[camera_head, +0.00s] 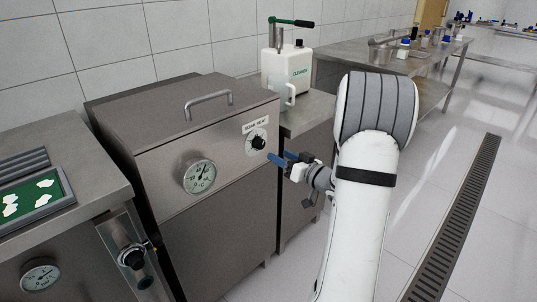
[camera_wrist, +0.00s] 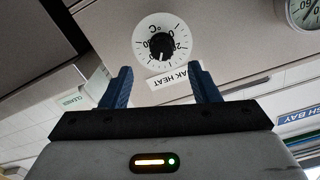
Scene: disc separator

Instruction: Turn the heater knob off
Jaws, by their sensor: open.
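The heater knob (camera_head: 258,142) is a small black knob on a white numbered dial, on the front panel of a steel heater cabinet (camera_head: 222,235). A label above it reads "SOAK HEAT". In the wrist view the knob (camera_wrist: 161,45) and dial appear upside down, just beyond and between my blue fingertips; the dial shows °C and numbers. My gripper (camera_head: 281,159) is open and empty, in front of the panel, a little right of and below the knob. In the wrist view my gripper (camera_wrist: 160,78) has its fingers apart, with no contact with the knob visible.
A round gauge (camera_head: 198,176) sits left of the knob, and a handle (camera_head: 208,104) is on the cabinet lid. A white cleaner jug (camera_head: 287,72) stands on the counter behind. A steel bench with a green panel (camera_head: 35,198) is at left. The floor at right is clear.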

